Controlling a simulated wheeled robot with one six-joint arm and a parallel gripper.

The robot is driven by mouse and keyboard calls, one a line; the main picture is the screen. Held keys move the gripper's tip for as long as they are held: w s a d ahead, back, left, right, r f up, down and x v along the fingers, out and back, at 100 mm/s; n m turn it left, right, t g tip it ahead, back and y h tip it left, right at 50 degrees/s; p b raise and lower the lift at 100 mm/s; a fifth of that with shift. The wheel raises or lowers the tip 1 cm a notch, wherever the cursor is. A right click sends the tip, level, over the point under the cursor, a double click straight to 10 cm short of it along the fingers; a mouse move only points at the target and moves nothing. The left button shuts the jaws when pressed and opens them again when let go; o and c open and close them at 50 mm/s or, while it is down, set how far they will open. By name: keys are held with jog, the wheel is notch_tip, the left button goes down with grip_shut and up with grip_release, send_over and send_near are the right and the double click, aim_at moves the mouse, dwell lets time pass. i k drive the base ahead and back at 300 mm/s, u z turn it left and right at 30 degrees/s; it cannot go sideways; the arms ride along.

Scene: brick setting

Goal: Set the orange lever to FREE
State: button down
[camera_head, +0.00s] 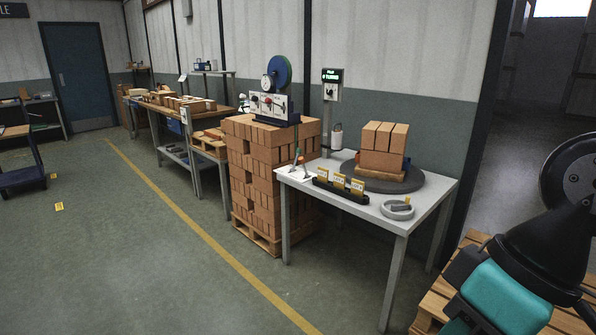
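A small lever with an orange-red tip (297,152) stands near the left end of the white table (428,203), on a small pale base. A darker, greenish lever or handle (302,160) stands close beside it. Both are too small for me to read any label or tell exactly which setting the lever is at. My arm, with a teal section and black joints, fills the lower right, well apart from the lever. My gripper's fingers do not show.
On the table are a round grey turntable (417,180) bearing stacked bricks (382,160), a black holder with yellow cards (340,190) and a grey ring-shaped dish (397,211). A brick pallet (262,245) stands behind left. A wooden pallet (437,297) lies lower right.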

aim_at(300, 161)
jog(key=u, duration=0.35)
jog(key=i, duration=0.5)
jog(key=u, duration=1.1)
jog(key=i, duration=1.05)
jog(key=u, duration=0.25)
jog(key=i, duration=1.1)
jog(key=z, duration=1.1)
jog(key=i, duration=0.95)
jog(key=z, duration=0.8)
